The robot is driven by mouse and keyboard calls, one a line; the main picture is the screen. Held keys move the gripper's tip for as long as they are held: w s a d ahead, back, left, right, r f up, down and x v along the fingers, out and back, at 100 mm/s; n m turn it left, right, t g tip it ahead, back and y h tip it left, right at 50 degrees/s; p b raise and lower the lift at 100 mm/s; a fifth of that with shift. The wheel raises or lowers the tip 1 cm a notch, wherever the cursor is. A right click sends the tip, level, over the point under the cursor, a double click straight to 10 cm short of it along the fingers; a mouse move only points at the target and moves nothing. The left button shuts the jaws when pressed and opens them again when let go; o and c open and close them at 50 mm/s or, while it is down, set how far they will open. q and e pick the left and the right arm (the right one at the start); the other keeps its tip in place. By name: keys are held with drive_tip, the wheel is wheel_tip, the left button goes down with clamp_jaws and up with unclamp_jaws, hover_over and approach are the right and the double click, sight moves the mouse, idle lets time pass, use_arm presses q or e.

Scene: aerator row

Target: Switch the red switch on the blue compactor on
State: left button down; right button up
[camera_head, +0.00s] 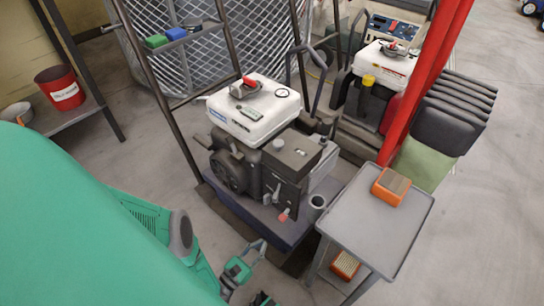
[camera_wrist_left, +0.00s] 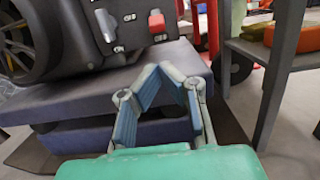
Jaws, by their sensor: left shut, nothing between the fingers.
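The blue compactor (camera_head: 250,221) stands at the centre of the head view, with a dark engine and a white top on a blue base. Its small red switch (camera_head: 284,214) is low on the engine's front, beside a silver lever (camera_head: 276,194). In the left wrist view the switch (camera_wrist_left: 160,37) shows just beyond the fingertips. My left gripper (camera_head: 262,244) is in front of the base, below and left of the switch. In the left wrist view its fingers (camera_wrist_left: 158,70) are shut, empty, and seem apart from the switch.
A grey cart (camera_head: 365,220) with an orange filter (camera_head: 390,186) stands close on the right. A red post (camera_head: 425,80) and a second machine (camera_head: 385,75) are behind it. A shelf with a red bucket (camera_head: 59,88) is at the left. My green body hides the lower left.

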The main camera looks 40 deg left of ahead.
sight(285, 214)
use_arm(q)
drive_tip(key=w, duration=0.3)
drive_tip(key=w+r+b, duration=0.1)
drive_tip(key=w, duration=0.5)
drive_tip(key=shift+w+d+r, duration=0.1)
drive_tip(key=shift+d+r, duration=0.05)
drive_tip(key=shift+d, duration=0.2)
